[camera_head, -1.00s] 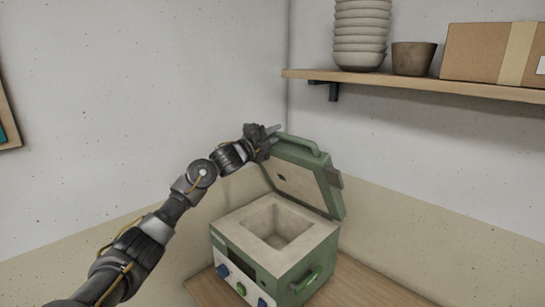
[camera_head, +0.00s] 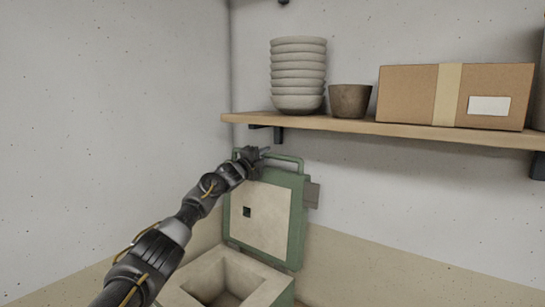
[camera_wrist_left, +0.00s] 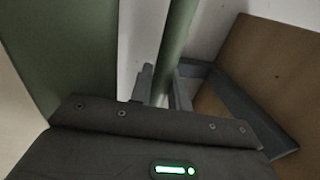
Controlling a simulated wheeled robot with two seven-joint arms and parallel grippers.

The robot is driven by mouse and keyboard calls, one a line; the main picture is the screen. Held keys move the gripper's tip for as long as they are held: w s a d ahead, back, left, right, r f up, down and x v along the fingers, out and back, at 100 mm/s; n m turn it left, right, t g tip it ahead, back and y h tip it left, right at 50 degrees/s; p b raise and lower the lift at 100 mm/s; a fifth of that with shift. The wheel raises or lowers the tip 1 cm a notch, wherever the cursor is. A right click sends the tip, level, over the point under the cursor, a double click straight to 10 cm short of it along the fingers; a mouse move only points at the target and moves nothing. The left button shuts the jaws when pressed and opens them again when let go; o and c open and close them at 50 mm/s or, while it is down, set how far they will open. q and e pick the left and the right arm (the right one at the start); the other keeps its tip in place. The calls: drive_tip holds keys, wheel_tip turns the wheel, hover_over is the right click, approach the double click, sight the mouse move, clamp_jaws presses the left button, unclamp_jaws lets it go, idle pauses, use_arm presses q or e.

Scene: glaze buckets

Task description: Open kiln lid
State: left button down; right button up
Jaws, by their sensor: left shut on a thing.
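The green kiln lid (camera_head: 262,215) stands nearly upright at the back of the kiln, its pale inner face toward me. The kiln body (camera_head: 262,292) is below it at the bottom of the head view, with its square chamber open. The lid's green bar handle (camera_head: 287,160) runs along the lid's top edge. My left gripper (camera_head: 255,158) is at that handle. In the left wrist view the green handle bar (camera_wrist_left: 176,45) passes between the fingers of my left gripper (camera_wrist_left: 162,85), which is shut on it. The right gripper is not in view.
A wooden shelf (camera_head: 390,127) is just above the lid and gripper. It holds a stack of bowls (camera_head: 298,75), a brown pot (camera_head: 350,100) and a cardboard box (camera_head: 410,95). The wall is close behind the lid; the left wall is bare.

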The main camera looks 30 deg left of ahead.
use_arm(q)
drive_tip(key=shift+w, duration=0.25)
drive_tip(key=c, duration=1.4)
unclamp_jaws()
drive_tip(key=shift+s+f+b, duration=0.25)
drive_tip(key=shift+s+b, duration=0.1)
drive_tip(key=shift+s, duration=0.05)
drive_tip(key=shift+b+v, duration=2.55)
drive_tip(key=shift+v, duration=2.5)
